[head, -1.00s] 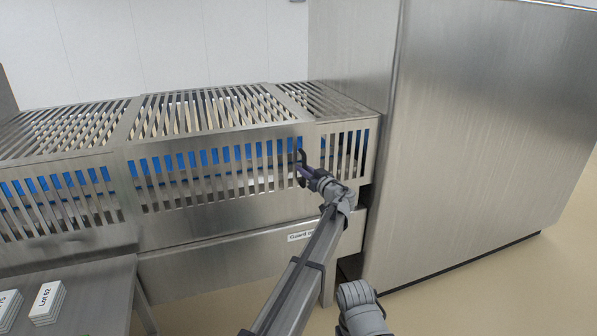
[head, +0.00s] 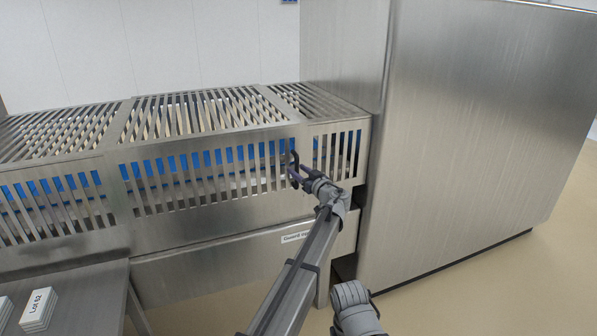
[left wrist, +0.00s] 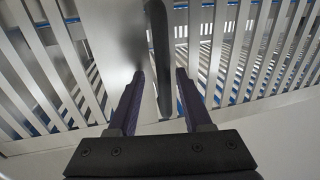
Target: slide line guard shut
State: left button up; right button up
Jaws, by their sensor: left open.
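The line guard (head: 215,203) is a slatted steel cover, its middle section overlapping the slatted sections on either side. A dark upright handle (head: 291,160) stands near its right end; it shows large in the left wrist view (left wrist: 158,45). My left gripper (head: 298,173) is at this handle, jaws open. In the left wrist view its two purple fingers (left wrist: 158,98) are on either side of the handle's lower part; I cannot tell whether they touch it. My right gripper is not in view.
A large steel cabinet (head: 470,130) stands to the right. A steel table (head: 90,290) at lower left holds white stacks, one labelled Lot 52 (head: 38,308). A label (head: 295,237) sits on the panel below the guard. Blue shows behind the slats. Floor is clear at lower right.

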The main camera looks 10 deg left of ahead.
pick_arm(q)
jog(key=v, duration=0.7)
jog(key=shift+s, duration=0.15)
jog(key=s+a+f+g+h, duration=0.1)
jog(key=s+a+f+g, duration=0.4)
jog(key=s+a+f, duration=0.45)
jog(key=s+a+f+m+g+h, duration=0.25)
jog(key=s+f, duration=0.25)
jog(key=s, duration=0.4)
jog(key=s+a+f+m+g+h, duration=0.1)
jog(key=s+f+m+g+h, duration=0.3)
jog(key=s, duration=0.6)
jog(key=s+d+f+m+g+h, duration=0.1)
jog(key=s+d+f+g+h, duration=0.2)
jog(key=s, duration=0.7)
jog(key=s+d+r+m+p, duration=0.2)
jog(key=s+d+r+p, duration=0.1)
jog(key=d, duration=0.3)
jog(key=s+d+r+m+p, duration=0.2)
jog(key=s+d+r+p, duration=0.1)
jog(key=d+r+p, duration=0.3)
jog(key=shift+s+d, duration=0.3)
